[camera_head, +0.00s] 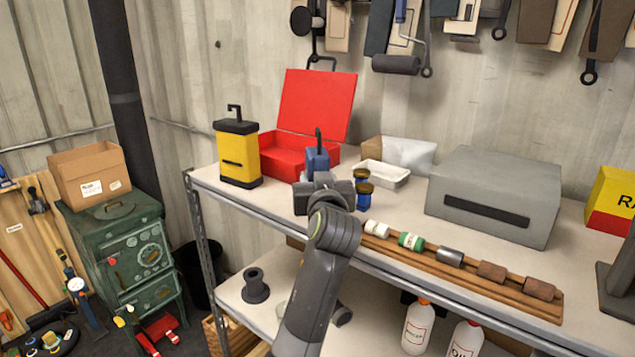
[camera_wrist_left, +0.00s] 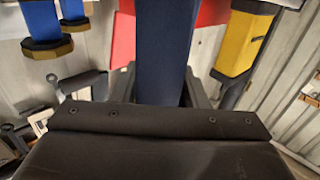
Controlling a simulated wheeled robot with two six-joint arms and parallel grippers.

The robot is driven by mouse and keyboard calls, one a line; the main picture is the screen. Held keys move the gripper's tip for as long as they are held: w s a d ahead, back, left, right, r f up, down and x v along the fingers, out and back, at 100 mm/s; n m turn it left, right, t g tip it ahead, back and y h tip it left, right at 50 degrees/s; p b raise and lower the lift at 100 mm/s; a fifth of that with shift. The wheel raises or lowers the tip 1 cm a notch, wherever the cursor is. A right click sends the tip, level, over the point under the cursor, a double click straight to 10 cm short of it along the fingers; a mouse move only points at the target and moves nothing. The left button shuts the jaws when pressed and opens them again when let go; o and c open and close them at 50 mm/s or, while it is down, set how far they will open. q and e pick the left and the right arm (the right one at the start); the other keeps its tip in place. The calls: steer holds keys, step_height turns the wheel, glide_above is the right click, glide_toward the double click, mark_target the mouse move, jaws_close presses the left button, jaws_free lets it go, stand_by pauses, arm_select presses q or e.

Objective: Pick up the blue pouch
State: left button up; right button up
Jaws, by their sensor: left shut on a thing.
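The blue pouch (camera_head: 317,160), with a dark hook-like piece on top, is upright near the front of the open red box. My left gripper (camera_head: 322,190) is shut on it, and the wrist hides its lower part. In the left wrist view the pouch (camera_wrist_left: 165,50) fills the space between the fingers. I cannot tell whether its bottom touches the shelf. My right gripper is not in view.
A yellow container (camera_head: 239,155) and the open red box (camera_head: 280,158) stand close by. Small blue jars (camera_head: 363,198) are just right of the gripper. A white tray (camera_head: 383,174), a wooden rack (camera_head: 470,275) of rollers and a grey case (camera_head: 497,190) lie further right.

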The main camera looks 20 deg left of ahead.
mark_target(319, 135)
arm_select(q)
steer(key=shift+r, duration=0.35)
step_height(319, 135, up, 8)
steer(key=shift+r+b, duration=0.1)
steer(key=shift+b, duration=0.75)
steer(key=shift+r, duration=0.5)
